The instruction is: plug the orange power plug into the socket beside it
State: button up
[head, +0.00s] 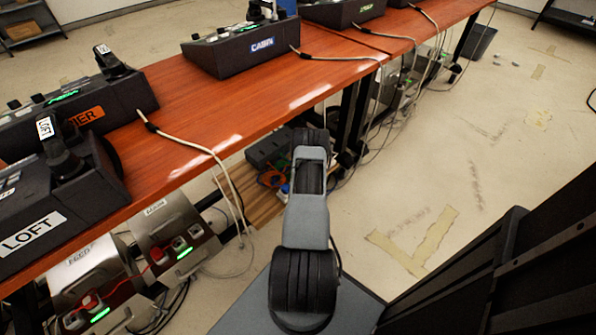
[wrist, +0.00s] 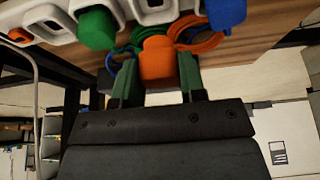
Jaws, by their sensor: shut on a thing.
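In the wrist view my gripper (wrist: 157,64) has its two green fingers on either side of the orange power plug (wrist: 158,68), shut on it. The plug is just below a white power strip (wrist: 128,14) in the picture. An empty socket (wrist: 152,8) shows above the plug, partly cut off by the top edge. A strip of background shows between plug and socket, so they look apart. The plug's prongs are hidden. In the head view my arm reaches down beside the table and hides the gripper and plug.
A green plug (wrist: 97,28) and a blue plug (wrist: 226,14) flank that socket closely. Coiled orange cord (wrist: 200,38) and blue cord (wrist: 122,55) lie behind.

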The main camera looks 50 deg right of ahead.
jog(key=shift+f+b, duration=2.15)
jog(key=shift+f, duration=0.4)
jog(key=shift+f+b, duration=0.4)
jog(key=shift+b, duration=0.05)
jog(key=o, duration=1)
jog(key=shift+r, duration=0.15)
jog(key=p+v, duration=0.6)
jog(key=v, duration=0.7)
jog(key=shift+r, duration=0.35)
jog(key=shift+s, duration=0.1)
